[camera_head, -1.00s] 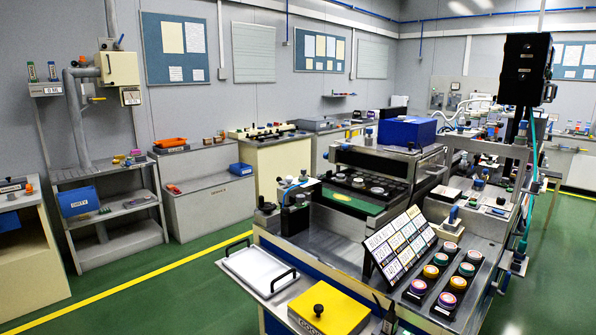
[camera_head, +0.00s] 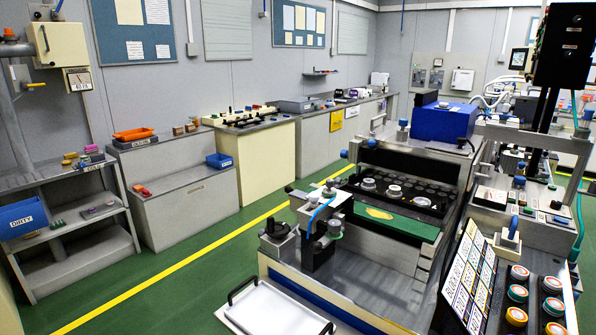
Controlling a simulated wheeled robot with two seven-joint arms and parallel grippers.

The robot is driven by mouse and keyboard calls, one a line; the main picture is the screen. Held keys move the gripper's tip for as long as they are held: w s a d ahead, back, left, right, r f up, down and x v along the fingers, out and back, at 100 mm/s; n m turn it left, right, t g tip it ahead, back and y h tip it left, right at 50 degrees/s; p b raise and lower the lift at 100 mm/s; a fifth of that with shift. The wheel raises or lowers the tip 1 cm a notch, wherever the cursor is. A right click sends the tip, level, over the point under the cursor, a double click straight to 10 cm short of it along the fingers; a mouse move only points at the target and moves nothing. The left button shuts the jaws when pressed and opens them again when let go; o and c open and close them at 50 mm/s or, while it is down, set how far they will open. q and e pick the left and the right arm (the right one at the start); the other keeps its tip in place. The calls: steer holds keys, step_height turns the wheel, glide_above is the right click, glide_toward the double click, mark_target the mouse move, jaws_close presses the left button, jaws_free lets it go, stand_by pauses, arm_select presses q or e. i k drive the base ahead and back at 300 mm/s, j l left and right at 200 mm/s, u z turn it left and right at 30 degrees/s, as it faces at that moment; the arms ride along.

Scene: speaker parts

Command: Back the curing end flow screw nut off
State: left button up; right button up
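Neither of my grippers is in view. The work machine (camera_head: 345,285) stands at the right of centre, with a green strip (camera_head: 390,222) and a dark tray of round parts (camera_head: 405,195). At its near left corner is a small dark fixture (camera_head: 320,240) with a blue tube and a pale round knob (camera_head: 335,229). A black knobbed piece (camera_head: 278,242) stands beside it. A blue box (camera_head: 443,122) sits at the machine's far end. No label marks a flow screw nut, and I cannot tell which small part it is.
A white tray with black handles (camera_head: 270,308) is at the machine's near left. A slanted label board (camera_head: 470,275) and several coloured buttons (camera_head: 517,293) are at right. Shelving with a blue DIRTY bin (camera_head: 22,217) stands left. Green floor (camera_head: 185,285) is clear between.

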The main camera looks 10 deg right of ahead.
mark_target(325, 190)
steer(key=i+j, duration=0.25)
steer(key=i, duration=0.15)
steer(key=i+j, duration=0.2)
steer(key=i, duration=0.2)
steer(key=i+j+u, duration=0.1)
steer(key=i+j, duration=0.15)
steer(key=i, duration=0.15)
